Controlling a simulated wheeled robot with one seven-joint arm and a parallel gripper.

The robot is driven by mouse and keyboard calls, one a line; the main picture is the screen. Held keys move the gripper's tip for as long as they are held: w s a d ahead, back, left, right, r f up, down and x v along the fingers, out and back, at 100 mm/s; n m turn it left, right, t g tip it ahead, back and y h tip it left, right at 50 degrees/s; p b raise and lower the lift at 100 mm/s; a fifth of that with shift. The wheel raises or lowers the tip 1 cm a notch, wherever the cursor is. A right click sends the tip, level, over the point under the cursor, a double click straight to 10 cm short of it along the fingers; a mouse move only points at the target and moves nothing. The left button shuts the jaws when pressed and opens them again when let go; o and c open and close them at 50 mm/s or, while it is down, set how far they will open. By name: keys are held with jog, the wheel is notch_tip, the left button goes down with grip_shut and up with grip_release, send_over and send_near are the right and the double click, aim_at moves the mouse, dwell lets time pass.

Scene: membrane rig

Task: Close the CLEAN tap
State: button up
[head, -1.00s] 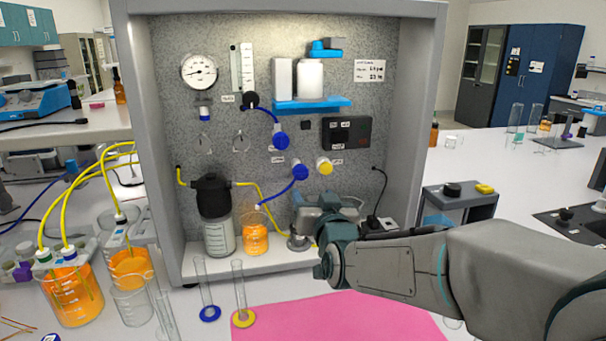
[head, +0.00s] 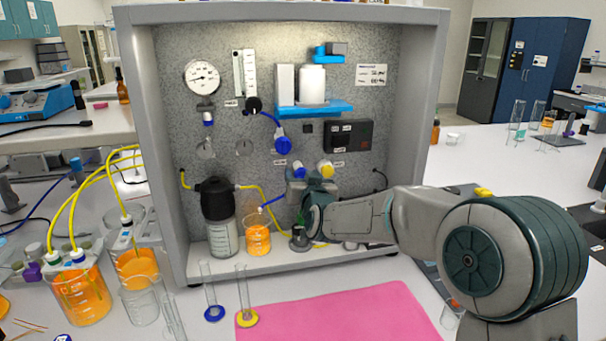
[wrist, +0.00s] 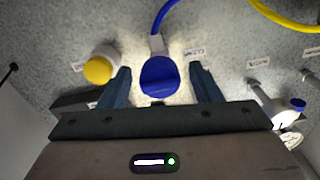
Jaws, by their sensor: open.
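In the wrist view, turned upside down, the blue tap (wrist: 159,78) lies between the two fingers of my gripper (wrist: 159,82), and the yellow cap (wrist: 98,70) is outside the left finger. The fingers are open, with visible gaps on both sides of the blue tap. I cannot read clearly which label says CLEAN. In the head view my gripper (head: 311,187) partly hides the taps' underside.
Another blue tap (head: 282,144) is just above. A blue shelf (head: 314,109) with a white bottle and a dark box (head: 349,135) are higher up. A dark-capped bottle (head: 217,215) and an orange beaker (head: 257,237) stand at lower left. Cabinet walls bound both sides.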

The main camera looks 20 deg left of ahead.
jog(key=shift+w+a, duration=0.1)
jog(key=shift+w, duration=0.05)
jog(key=c, duration=1)
